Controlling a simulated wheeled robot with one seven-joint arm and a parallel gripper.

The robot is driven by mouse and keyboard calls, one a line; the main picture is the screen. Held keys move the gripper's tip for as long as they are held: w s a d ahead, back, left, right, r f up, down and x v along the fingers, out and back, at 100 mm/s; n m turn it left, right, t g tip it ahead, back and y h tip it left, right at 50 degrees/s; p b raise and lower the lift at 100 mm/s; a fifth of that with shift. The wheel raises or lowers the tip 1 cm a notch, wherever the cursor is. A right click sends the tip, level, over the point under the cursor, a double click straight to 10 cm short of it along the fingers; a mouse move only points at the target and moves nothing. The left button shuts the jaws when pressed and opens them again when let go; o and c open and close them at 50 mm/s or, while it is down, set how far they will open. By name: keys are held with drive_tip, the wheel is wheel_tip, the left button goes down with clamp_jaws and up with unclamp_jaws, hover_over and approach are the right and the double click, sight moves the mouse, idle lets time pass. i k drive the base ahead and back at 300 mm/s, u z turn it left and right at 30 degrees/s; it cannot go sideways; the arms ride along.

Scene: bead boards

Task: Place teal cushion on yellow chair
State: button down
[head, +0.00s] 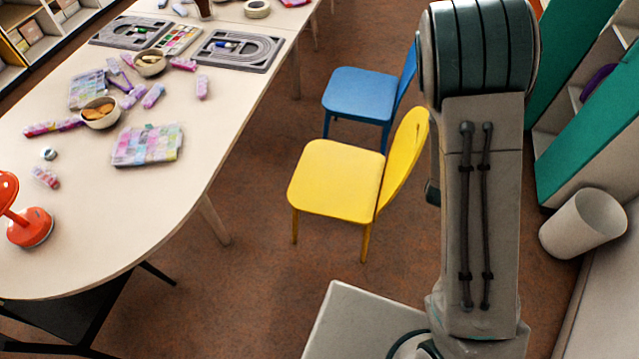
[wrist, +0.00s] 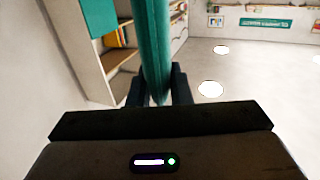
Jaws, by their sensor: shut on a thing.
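The yellow chair (head: 335,178) stands on the brown floor at the middle of the head view, its backrest on the right. Its seat is bare. The teal cushion (wrist: 154,40) shows in the wrist view as a narrow teal slab seen edge-on. My gripper (wrist: 158,92) is shut on it, with one dark finger on each side. The cushion reaches away from the fingers to the top of the wrist view. In the head view my arm rises at the right, and the gripper and cushion are out of frame.
A blue chair (head: 360,95) stands just behind the yellow one. A long pale table (head: 110,220) with craft boxes and bowls fills the left. A white bin (head: 583,222) and teal-and-white shelves (head: 590,120) stand at the right. Open floor lies in front of the yellow chair.

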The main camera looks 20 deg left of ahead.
sight(310, 189)
drive_tip(key=u, duration=1.4)
drive_tip(key=i, duration=1)
